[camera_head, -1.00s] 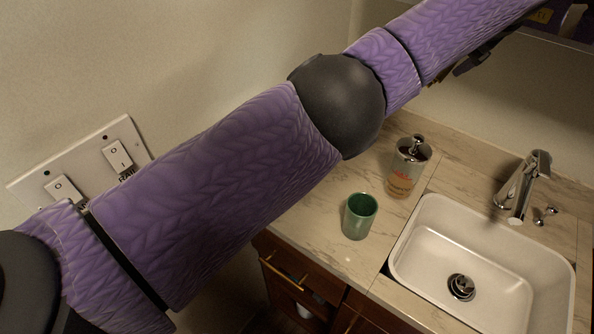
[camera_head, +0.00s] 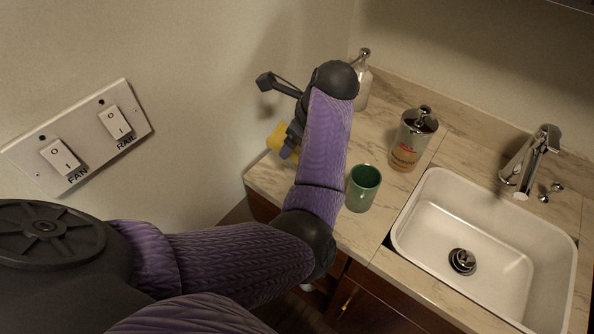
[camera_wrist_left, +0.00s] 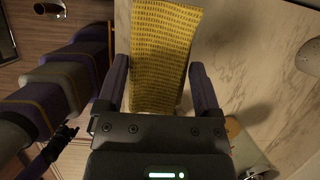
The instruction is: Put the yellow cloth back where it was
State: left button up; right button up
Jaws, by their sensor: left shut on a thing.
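The yellow cloth (camera_head: 277,140) shows beside my left gripper (camera_head: 288,148), over the left end of the counter close to the wall. In the left wrist view the cloth (camera_wrist_left: 162,50) is a long, woven-looking strip between the two fingers of my left gripper (camera_wrist_left: 160,85), which is shut on it. The pale marble counter lies to its right there. I cannot tell whether the cloth touches the counter. My left forearm hides part of the counter in the head view. My right gripper is not in view.
A green cup (camera_head: 362,188) stands just right of my left forearm. A soap dispenser (camera_head: 410,140) and a clear bottle (camera_head: 362,85) stand behind it. The white sink (camera_head: 490,240) and faucet (camera_head: 530,165) are at the right. A switch plate (camera_head: 80,135) is on the left wall.

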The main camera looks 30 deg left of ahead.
aim_at(293, 176)
pick_arm(q)
notch_tip(293, 176, down, 9)
jog(key=b, duration=0.4)
jog(key=shift+f, duration=0.15)
jog(key=shift+r, duration=0.2)
jog(key=o, duration=1)
jog(key=shift+f, duration=0.1)
jog(key=shift+d+r, duration=0.1)
jog(key=shift+r, duration=0.15)
jog(key=p+v, duration=0.6)
jog(key=v, duration=0.5)
jog(key=shift+w+r, duration=0.1)
jog(key=shift+r, duration=0.2)
jog(key=shift+d+r, duration=0.1)
jog(key=shift+d, duration=0.05)
